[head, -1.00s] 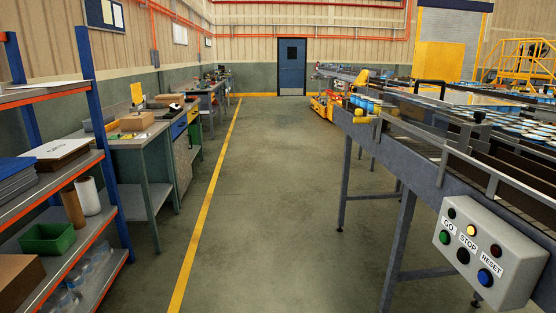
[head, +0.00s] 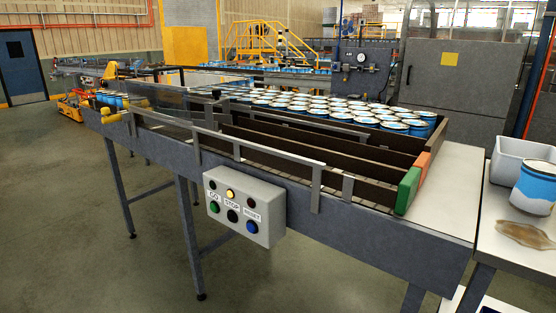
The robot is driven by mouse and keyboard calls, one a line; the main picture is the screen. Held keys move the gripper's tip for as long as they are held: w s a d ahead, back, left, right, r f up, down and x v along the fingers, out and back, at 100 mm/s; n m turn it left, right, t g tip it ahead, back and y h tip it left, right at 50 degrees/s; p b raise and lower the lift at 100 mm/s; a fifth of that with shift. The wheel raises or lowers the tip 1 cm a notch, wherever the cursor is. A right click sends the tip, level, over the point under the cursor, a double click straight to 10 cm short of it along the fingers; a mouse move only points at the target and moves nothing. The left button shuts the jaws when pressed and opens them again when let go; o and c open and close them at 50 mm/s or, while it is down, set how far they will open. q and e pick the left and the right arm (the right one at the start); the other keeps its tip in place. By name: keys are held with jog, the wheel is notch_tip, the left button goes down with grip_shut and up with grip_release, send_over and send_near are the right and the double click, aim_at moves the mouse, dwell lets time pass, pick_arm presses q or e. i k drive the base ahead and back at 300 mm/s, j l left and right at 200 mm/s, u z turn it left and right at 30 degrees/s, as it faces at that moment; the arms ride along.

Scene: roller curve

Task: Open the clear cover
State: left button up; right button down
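A clear, see-through cover (head: 158,98) appears to lie over the far left part of the conveyor (head: 270,178), just behind its front rail. Its outline is faint, and I cannot tell its exact edges or whether it is fully down. A dark knob (head: 216,93) stands near its right end. Neither of my grippers shows in the head view.
A control box (head: 244,208) with GO, STOP and RESET buttons hangs on the conveyor's front; its yellow lamp is lit. Blue-and-white cans (head: 330,108) crowd the lane behind. A side table (head: 515,250) holds a grey bin and a can. Floor in front is clear.

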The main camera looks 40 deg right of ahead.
aim_at(185, 87)
jog(key=z, duration=0.8)
